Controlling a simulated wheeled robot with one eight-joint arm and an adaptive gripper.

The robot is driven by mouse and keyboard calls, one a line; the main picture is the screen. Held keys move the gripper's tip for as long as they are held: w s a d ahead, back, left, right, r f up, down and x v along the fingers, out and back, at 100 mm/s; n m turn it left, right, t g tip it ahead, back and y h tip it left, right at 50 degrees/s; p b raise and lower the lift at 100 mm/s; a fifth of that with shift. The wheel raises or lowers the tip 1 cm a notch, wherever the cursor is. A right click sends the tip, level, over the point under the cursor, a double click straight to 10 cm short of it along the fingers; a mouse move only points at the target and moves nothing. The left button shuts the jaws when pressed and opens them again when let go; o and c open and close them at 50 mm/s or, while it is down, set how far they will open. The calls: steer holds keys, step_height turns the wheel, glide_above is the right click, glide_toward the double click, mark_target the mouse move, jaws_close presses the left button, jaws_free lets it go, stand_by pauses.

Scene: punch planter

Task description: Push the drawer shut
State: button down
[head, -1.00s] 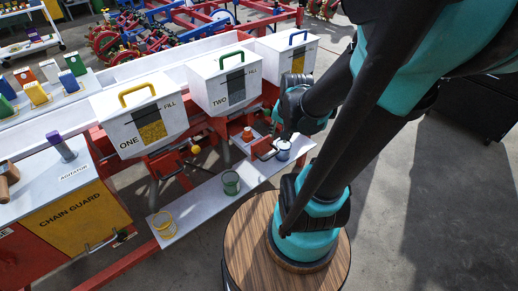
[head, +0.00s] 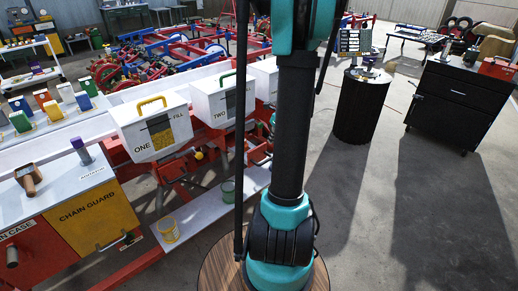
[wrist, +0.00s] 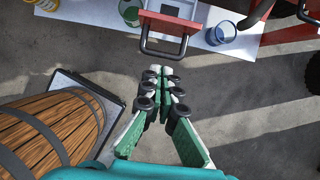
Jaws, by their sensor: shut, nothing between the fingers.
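The drawer (wrist: 165,21) shows at the top of the wrist view, with a red front and a pale interior. Its dark looped handle (wrist: 162,49) faces my gripper. The drawer stands out over a white shelf, so it looks open. My gripper (wrist: 163,72) is shut and empty, its fingertips just short of the handle in the picture, with a visible gap. Height between them is hard to judge. In the head view my upright arm hides the gripper and I cannot make out the drawer.
A blue cup (wrist: 222,32) stands right of the drawer and a green cup (wrist: 130,12) left of it. A yellow cup (head: 167,230) stands farther along the white shelf. White hoppers (head: 150,125) rise above. A wooden barrel (wrist: 50,125) is at lower left. Bare floor lies between.

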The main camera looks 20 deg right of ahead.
mark_target(242, 140)
steer(key=shift+w+a+f, duration=0.45)
steer(key=shift+w+f, duration=0.75)
steer(key=shift+f, duration=0.3)
steer(key=shift+w+a+f, duration=0.45)
steer(key=shift+w+f, duration=0.75)
steer(key=shift+f, duration=0.35)
steer(key=shift+w+a+f, duration=0.45)
steer(key=shift+w+f, duration=0.75)
steer(key=shift+f, duration=0.3)
steer(key=shift+w, duration=0.1)
steer(key=w+a, duration=0.1)
steer(key=w, duration=0.3)
steer(key=w+a, duration=0.2)
steer(key=w, duration=0.2)
steer(key=w+a, duration=0.1)
steer(key=w, duration=0.4)
steer(key=shift+a, duration=0.35)
steer(key=shift+s, duration=0.1)
